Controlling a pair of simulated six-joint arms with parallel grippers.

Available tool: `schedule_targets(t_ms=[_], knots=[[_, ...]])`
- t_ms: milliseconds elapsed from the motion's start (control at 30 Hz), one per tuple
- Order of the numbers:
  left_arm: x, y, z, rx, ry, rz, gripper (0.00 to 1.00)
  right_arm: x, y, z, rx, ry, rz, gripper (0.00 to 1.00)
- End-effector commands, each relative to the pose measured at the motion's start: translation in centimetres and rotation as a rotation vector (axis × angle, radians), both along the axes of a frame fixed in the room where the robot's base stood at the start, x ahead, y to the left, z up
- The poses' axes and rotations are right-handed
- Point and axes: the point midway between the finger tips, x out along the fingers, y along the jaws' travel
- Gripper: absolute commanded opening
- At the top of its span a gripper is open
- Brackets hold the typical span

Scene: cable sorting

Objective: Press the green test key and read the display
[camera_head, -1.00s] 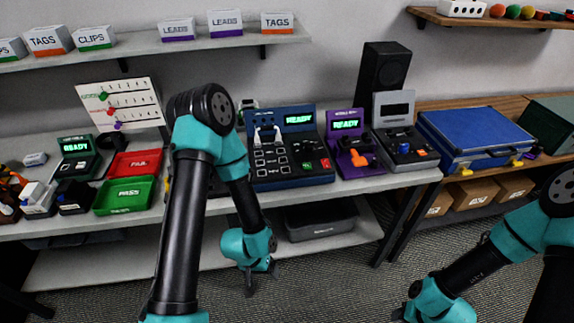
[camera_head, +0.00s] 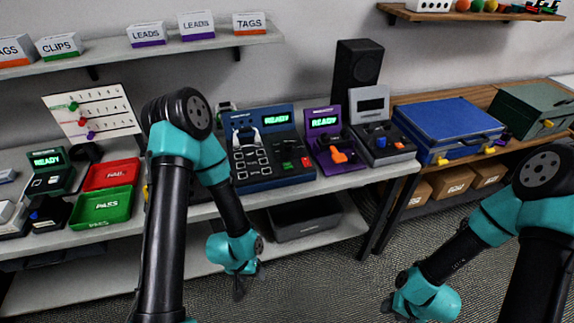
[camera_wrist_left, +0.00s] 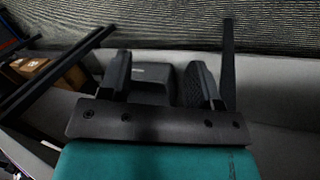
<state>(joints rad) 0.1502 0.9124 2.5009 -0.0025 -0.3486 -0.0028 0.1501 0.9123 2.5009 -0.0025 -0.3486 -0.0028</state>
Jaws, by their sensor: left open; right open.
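The dark blue test unit (camera_head: 262,150) stands on the grey bench. Its display (camera_head: 277,119) is lit and reads READY in green. The green key (camera_head: 288,166) is at the unit's lower right, beside a red key (camera_head: 305,162). My left gripper (camera_head: 240,287) hangs below the bench top, in front of and lower than the unit, touching nothing visible. In the left wrist view its two fingers (camera_wrist_left: 160,83) are apart and empty, with a dark bin behind them. My right gripper (camera_head: 388,306) is low over the floor at the right, away from the bench; its fingers barely show.
A purple unit (camera_head: 325,143), also reading READY, and a grey unit (camera_head: 384,141) stand right of the blue one. Red (camera_head: 110,174) and green (camera_head: 103,208) trays lie left. A blue case (camera_head: 446,125) sits on the wooden bench. A dark bin (camera_head: 304,219) is on the lower shelf.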

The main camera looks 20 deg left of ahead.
Motion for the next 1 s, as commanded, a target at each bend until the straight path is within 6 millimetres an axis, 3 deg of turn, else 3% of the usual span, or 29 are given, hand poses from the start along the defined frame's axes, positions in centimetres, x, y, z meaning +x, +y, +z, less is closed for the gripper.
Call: schedule_targets(t_ms=[67, 567, 1000], knots=[[0.00, 0.00, 0.00, 0.000, 0.000, 0.000, 0.49, 0.00, 0.00, 0.00, 0.000, 0.000, 0.000, 0.43], [0.00, 0.00, 0.00, 0.000, 0.000, 0.000, 0.02, -0.01, 0.00, 0.00, 0.000, 0.000, 0.000, 0.43], [0.00, 0.00, 0.00, 0.000, 0.000, 0.000, 0.00, 0.00, 0.00, 0.00, 0.000, 0.000, 0.000, 0.43]])
